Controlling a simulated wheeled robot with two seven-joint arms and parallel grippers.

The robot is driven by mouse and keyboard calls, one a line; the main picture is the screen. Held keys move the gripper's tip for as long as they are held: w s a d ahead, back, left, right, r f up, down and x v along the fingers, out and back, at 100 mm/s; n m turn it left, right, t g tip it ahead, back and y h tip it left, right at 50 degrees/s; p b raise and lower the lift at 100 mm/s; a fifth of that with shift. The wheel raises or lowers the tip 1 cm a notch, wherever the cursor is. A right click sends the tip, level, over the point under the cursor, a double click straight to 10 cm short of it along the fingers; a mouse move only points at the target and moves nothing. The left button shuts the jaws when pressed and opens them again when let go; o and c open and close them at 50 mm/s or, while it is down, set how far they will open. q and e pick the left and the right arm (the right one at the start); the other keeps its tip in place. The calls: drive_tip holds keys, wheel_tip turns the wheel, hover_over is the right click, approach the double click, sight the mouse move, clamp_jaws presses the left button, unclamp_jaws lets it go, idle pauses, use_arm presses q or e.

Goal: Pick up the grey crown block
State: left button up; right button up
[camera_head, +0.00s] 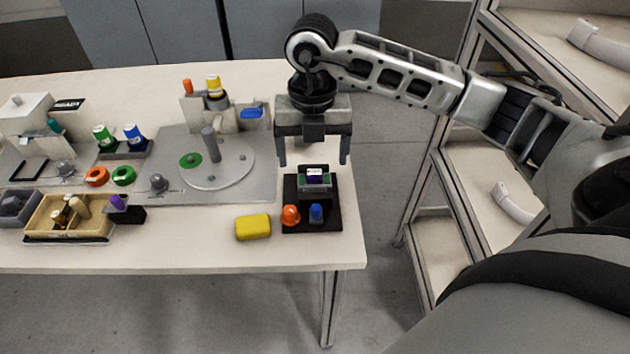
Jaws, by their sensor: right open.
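A grey block (315,190) with a dark, purple-and-white marked top sits on a black tray (326,224) near the right end of the table; it looks like the grey crown block. My right gripper (314,160) points down from above it. Its two fingers are spread wide, one to each side of the block, with the tips at or just above the level of its top. Nothing is between the fingers. I cannot tell exact height over the block. My left gripper is not in view.
An orange knob (291,215) and a blue knob (316,213) stand on the tray in front of the block. A yellow block (253,227) lies left of the tray. A grey board with a disc (215,175) lies further left. Shelving (440,190) stands right.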

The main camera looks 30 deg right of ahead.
sight(315, 173)
drive_tip(key=shift+s+f+p, duration=0.15)
drive_tip(key=shift+f+p, duration=0.05)
drive_tip(key=shift+f, duration=1.3)
drive_tip(key=shift+s+f+p, duration=0.1)
drive_tip(key=shift+f+p, duration=0.05)
drive_tip(key=shift+f, duration=1.35)
drive_tip(key=c, duration=1.1)
